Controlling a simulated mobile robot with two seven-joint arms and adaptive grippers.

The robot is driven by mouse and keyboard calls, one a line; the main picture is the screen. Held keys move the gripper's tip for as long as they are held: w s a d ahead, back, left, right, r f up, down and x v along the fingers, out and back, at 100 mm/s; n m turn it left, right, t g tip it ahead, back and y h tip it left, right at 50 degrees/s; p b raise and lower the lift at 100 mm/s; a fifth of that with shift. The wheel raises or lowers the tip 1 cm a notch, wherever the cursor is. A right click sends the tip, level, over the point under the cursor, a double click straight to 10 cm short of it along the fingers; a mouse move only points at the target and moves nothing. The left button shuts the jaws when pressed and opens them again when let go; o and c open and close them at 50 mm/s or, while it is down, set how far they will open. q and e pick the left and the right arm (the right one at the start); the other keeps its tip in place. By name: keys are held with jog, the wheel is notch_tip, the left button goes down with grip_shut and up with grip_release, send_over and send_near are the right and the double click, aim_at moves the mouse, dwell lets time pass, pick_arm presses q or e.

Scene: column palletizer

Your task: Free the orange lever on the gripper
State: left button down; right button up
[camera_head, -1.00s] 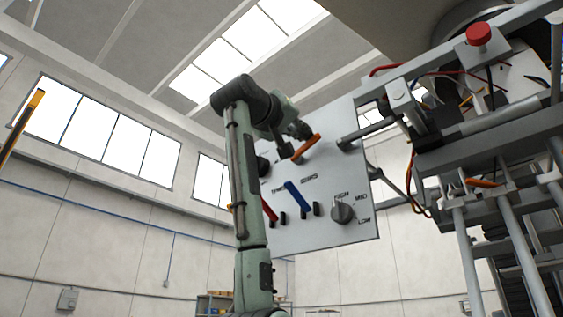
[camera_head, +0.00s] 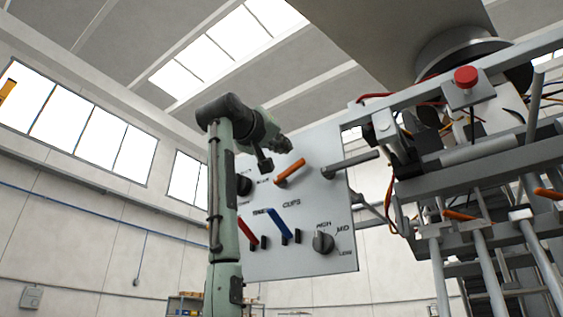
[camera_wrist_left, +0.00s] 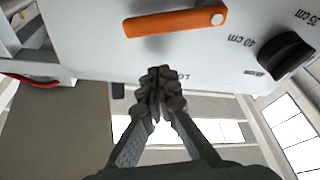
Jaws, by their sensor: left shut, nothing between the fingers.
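An orange lever (camera_head: 290,172) sits on the upper part of a white control panel (camera_head: 335,205), tilted up to the right. It shows large at the top of the left wrist view (camera_wrist_left: 175,22), with a pale round pivot at one end. My left gripper (camera_head: 286,148) is just above the lever in the head view. In the left wrist view its dark fingers (camera_wrist_left: 157,78) are together and empty, with a gap between their tips and the lever. A label near the tips is partly hidden by them. My right gripper is not in view.
The panel also carries a red lever (camera_head: 247,233), a blue lever (camera_head: 279,224), a dark lower knob (camera_head: 323,242) and a knob marked 40 cm (camera_wrist_left: 285,54). A grey rod (camera_head: 350,163) sticks out right of the orange lever. Machine framing with a red button (camera_head: 465,77) fills the right.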

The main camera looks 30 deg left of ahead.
pick_arm(q)
jog(key=b+v, duration=0.3)
jog(key=v, duration=0.7)
jog(key=shift+a, duration=0.2)
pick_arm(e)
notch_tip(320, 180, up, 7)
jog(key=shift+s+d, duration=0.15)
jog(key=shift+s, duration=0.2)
